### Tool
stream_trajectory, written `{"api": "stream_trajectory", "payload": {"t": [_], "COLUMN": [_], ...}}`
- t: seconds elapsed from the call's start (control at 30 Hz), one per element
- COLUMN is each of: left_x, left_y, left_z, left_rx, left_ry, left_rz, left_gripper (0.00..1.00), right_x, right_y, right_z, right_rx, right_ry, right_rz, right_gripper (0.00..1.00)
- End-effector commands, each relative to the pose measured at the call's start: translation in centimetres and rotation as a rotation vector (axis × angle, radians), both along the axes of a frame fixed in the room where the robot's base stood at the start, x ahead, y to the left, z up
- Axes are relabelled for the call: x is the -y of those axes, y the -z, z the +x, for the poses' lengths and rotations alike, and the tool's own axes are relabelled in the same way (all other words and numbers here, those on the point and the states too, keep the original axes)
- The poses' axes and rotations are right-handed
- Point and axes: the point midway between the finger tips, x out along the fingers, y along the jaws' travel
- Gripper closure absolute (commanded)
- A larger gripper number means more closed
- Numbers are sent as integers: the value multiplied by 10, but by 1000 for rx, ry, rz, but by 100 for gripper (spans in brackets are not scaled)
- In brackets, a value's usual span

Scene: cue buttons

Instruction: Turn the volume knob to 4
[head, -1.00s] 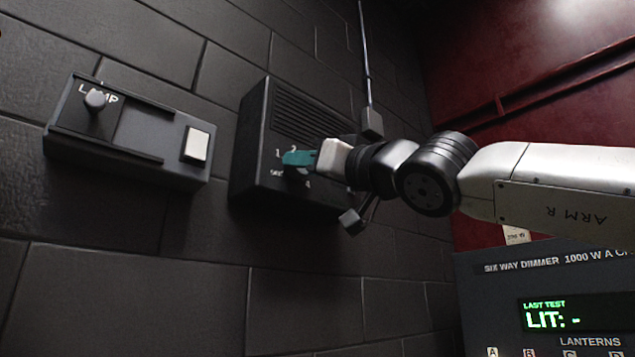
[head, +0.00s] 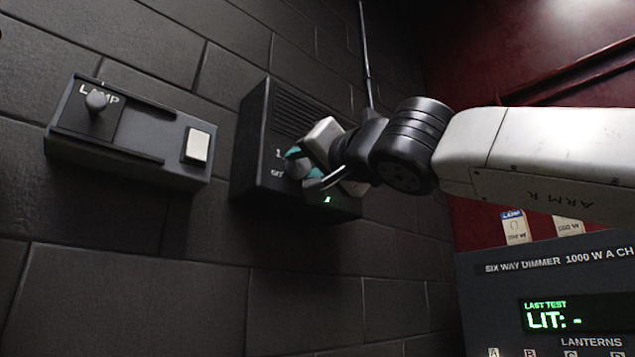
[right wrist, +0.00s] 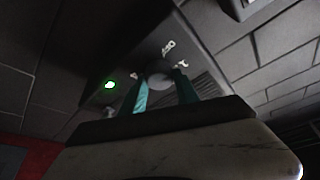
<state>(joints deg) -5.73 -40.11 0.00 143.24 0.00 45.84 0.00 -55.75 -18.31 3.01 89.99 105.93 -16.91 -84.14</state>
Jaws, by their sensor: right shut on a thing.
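The volume knob (head: 297,168) is a small grey round knob on the front of a dark speaker box (head: 262,150) on the wall. My right gripper (head: 306,165) is shut on the knob, its teal fingertips on either side of it. In the right wrist view the knob (right wrist: 158,79) sits between the teal fingers (right wrist: 163,92). A green light (head: 327,199) glows on the box at the lower right; it also shows in the right wrist view (right wrist: 110,84). Most dial numbers are hidden by the gripper in the head view, so the knob's setting cannot be read. My left gripper is not in view.
A lamp switch box (head: 130,132) with a round knob and a white button (head: 197,145) is on the wall at left. A dimmer panel (head: 550,300) reading "LIT: -" stands at lower right. A cable runs down the wall above the speaker box.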

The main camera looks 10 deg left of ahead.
Motion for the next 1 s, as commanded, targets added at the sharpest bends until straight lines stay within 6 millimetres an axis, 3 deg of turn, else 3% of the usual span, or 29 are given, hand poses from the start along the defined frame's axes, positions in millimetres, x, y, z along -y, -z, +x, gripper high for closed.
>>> {"api": "stream_trajectory", "payload": {"t": [0.7,0.73,0.8,1.0], "left_x": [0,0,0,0], "left_y": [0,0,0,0], "left_z": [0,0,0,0], "left_rx": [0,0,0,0], "left_ry": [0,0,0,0], "left_rz": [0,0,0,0], "left_gripper": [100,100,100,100], "right_x": [-1,-1,-1,0], "right_y": [1,1,1,0], "right_z": [0,0,0,0], "right_rx": [-71,-71,-71,-69], "right_ry": [0,0,0,0], "right_rz": [52,52,52,53], "right_gripper": [100,59,46,42]}}
